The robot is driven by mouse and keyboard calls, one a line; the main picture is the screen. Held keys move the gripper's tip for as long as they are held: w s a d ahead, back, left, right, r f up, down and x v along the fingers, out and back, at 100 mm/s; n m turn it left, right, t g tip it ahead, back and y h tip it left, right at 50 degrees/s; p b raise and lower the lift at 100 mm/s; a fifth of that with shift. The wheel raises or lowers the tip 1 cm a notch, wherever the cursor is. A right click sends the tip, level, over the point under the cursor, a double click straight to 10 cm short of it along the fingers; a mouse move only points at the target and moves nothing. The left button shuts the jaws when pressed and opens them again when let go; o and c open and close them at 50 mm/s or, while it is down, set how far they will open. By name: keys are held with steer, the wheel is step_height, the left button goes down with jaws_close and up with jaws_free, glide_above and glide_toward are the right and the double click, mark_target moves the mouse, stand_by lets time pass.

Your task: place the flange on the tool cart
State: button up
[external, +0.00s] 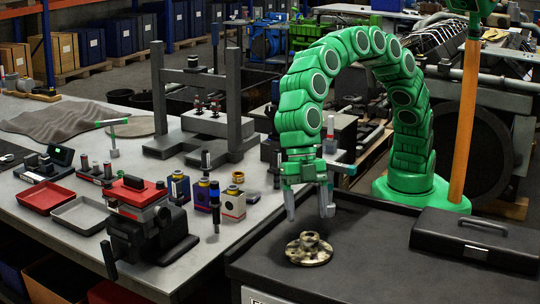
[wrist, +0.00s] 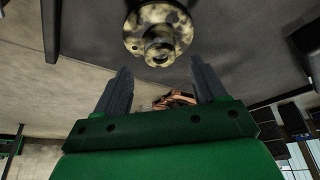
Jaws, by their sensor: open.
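The flange (external: 309,250) is a round, mottled tan-and-black disc with a raised hub. It lies flat, hub up, on the dark top of the tool cart (external: 365,270), near the cart's left edge. My gripper (external: 309,212) hangs above it, pointing down, with its two grey fingers apart and nothing between them. In the wrist view the flange (wrist: 158,32) shows whole at the top, beyond the fingertips of my gripper (wrist: 163,75). The fingers look clear of the flange.
A black toolbox (external: 475,240) stands on the cart's right side. Left of the cart, a grey workbench (external: 70,225) carries a red-and-black vise (external: 145,220), trays (external: 45,197) and small containers. The cart top between flange and toolbox is clear.

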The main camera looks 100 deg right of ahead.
steer(key=v, duration=0.6)
steer(key=shift+d+r, duration=0.1)
